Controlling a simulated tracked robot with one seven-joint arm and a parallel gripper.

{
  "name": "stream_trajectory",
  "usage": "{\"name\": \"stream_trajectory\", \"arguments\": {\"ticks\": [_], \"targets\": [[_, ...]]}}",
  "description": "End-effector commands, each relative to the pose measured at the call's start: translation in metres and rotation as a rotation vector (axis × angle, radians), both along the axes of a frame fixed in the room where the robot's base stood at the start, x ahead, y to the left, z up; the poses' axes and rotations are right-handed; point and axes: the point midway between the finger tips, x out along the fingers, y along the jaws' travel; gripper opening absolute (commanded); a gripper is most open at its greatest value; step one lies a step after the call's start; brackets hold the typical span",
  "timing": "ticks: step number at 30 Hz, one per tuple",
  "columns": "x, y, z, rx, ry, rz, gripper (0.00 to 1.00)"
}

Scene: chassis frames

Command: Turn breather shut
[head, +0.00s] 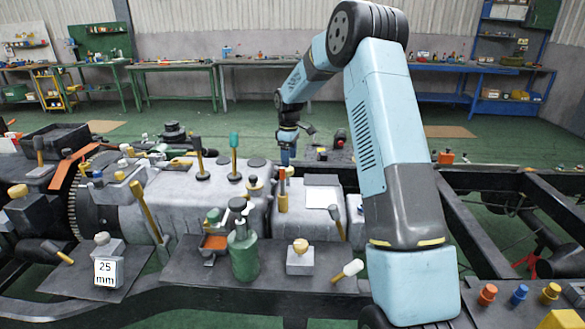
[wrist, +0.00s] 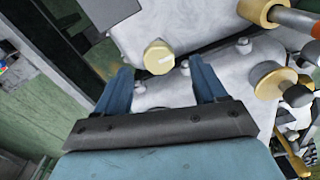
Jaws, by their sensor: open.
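My gripper (head: 287,158) hangs over the back of the grey housing (head: 232,205) in the head view. In the wrist view my gripper (wrist: 160,84) is open, with its two blue fingers apart and nothing between them. A cream-yellow round cap (wrist: 159,57) with a pale mark on its face lies just beyond the fingertips, roughly centred between them. It looks like the breather, but I cannot tell for sure. It stands at the edge of a grey casting (wrist: 205,45), apart from the fingers. In the head view I cannot pick it out for certain.
In the wrist view, a yellow collar with an orange handle (wrist: 290,18) and another yellow fitting (wrist: 268,80) stand to the right. In the head view, a green bottle (head: 243,252), upright levers (head: 234,150) and a 25 mm block (head: 106,270) crowd the chassis. Dark frame rails (head: 480,235) lie right.

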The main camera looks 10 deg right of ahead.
Motion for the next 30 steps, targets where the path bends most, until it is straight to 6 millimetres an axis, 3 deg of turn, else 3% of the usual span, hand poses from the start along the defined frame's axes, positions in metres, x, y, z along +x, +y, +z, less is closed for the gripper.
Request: {"name": "stream_trajectory", "arguments": {"ticks": [3, 9, 22, 30], "targets": [[0.000, 0.000, -0.020, -0.001, 0.003, 0.000, 0.71], [0.000, 0.000, -0.041, -0.001, 0.001, 0.000, 0.71], [0.000, 0.000, -0.048, -0.001, -0.001, -0.001, 0.71], [0.000, 0.000, -0.048, 0.000, 0.000, -0.001, 0.45]]}}
